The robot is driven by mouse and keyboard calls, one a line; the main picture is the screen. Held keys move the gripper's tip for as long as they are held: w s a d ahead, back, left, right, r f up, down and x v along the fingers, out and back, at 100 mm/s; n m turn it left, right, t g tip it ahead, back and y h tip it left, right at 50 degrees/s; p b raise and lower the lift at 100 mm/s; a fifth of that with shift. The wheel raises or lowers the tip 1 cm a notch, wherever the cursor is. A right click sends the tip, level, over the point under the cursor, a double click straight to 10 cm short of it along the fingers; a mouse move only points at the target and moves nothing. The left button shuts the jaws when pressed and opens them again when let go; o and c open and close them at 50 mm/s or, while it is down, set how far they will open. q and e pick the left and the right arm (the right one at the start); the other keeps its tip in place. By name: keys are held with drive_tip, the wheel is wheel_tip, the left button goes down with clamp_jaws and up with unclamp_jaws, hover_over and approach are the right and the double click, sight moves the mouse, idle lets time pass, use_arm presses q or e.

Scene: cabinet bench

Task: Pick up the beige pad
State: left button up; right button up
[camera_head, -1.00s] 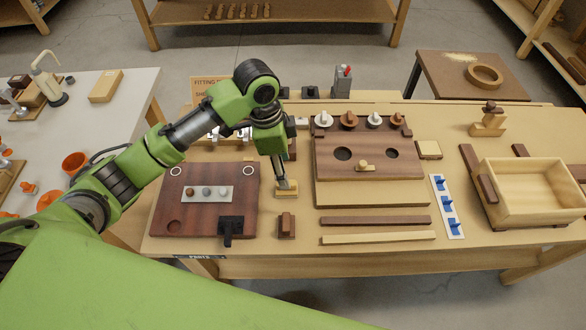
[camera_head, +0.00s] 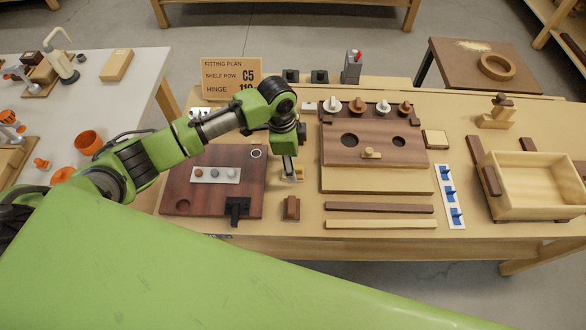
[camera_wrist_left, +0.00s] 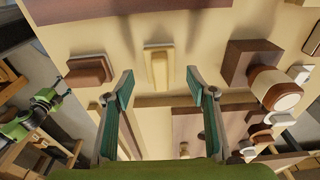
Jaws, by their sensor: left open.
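A small beige pad (camera_wrist_left: 159,68) with a grey edge lies ahead of my left gripper (camera_wrist_left: 152,84) in the left wrist view, between the lines of the two spread fingers. The fingers are open and empty and do not touch it. In the head view my left gripper (camera_head: 290,176) points down at the bench, over the beige pad (camera_head: 299,173), which the gripper partly hides. The exact gap in height cannot be told.
A brown block (camera_head: 291,208) stands just in front of the pad. A dark board (camera_head: 188,162) is to the left and a raised brown panel (camera_head: 335,155) to the right. A pale square piece (camera_head: 435,139) and an open wooden box (camera_head: 535,211) are farther right.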

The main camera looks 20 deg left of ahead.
use_arm(q)
wheel_tip(320, 180, down, 2)
drive_tip(key=shift+d+f, duration=0.1)
drive_tip(key=shift+d, duration=0.05)
drive_tip(key=shift+w+f, duration=0.1)
drive_tip(key=shift+f, duration=0.1)
drive_tip(key=c, duration=1.3)
use_arm(e)
drive_tip(key=shift+s+r, duration=0.25)
drive_tip(key=shift+s, duration=0.7)
use_arm(q)
drive_tip(key=shift+o, duration=0.2)
drive_tip(key=shift+r, duration=0.15)
use_arm(e)
drive_tip(key=shift+w, duration=0.15)
use_arm(q)
drive_tip(key=shift+r, duration=0.65)
drive_tip(key=s+d+r+b, duration=0.2)
drive_tip(key=s+d+r, duration=0.1)
drive_tip(key=s+r, duration=0.8)
drive_tip(key=s, duration=0.2)
drive_tip(key=shift+s+r, duration=0.25)
drive_tip(key=shift+s, duration=0.15)
use_arm(e)
wheel_tip(320, 180, down, 3)
drive_tip(key=shift+r, duration=0.2)
